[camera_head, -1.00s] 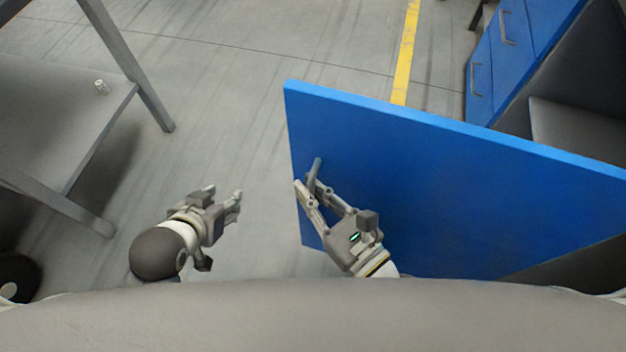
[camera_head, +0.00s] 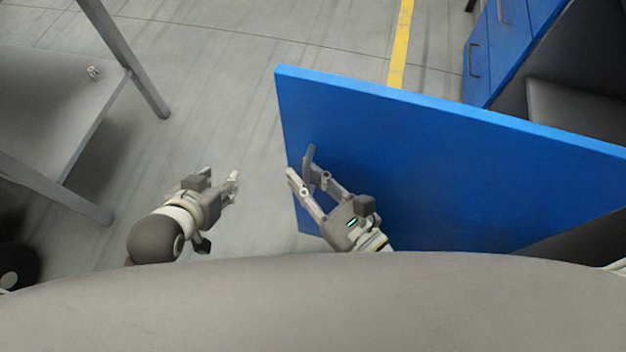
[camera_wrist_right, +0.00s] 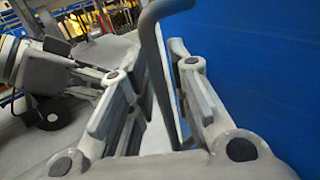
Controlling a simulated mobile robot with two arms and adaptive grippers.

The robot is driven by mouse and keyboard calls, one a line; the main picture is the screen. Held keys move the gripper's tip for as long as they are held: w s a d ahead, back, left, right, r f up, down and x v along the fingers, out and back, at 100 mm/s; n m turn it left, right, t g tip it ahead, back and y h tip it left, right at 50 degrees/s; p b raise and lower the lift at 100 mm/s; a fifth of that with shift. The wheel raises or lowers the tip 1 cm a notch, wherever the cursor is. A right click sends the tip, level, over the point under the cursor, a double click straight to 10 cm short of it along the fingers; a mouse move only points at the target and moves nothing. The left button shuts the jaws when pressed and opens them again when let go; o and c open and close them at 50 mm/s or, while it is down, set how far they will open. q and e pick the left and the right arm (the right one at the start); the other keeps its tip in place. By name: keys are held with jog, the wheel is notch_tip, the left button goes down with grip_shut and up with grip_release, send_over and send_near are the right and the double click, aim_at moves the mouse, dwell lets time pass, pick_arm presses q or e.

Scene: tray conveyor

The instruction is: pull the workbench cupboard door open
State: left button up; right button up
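The blue cupboard door (camera_head: 430,165) stands swung wide open, its free edge at the left and the dark cupboard interior at the right. Its grey bar handle (camera_head: 309,153) is near the free edge; it also shows in the right wrist view (camera_wrist_right: 153,50). My right gripper (camera_head: 299,174) is at the handle, one finger on each side of it. In the right wrist view its fingers (camera_wrist_right: 160,100) look apart, with a gap beside the bar. My left gripper (camera_head: 222,176) is open and empty, left of the door and apart from it.
A grey table (camera_head: 50,110) with a small object (camera_head: 94,73) on it stands at the left. Blue drawers (camera_head: 500,50) are at the upper right. Bare floor (camera_head: 225,100) lies between table and door, with a yellow line (camera_head: 400,45) beyond.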

jog(key=shift+s+d, duration=0.1)
jog(key=v, duration=0.7)
jog(key=shift+s, duration=0.45)
jog(key=shift+d+r, duration=0.15)
dwell(0.4)
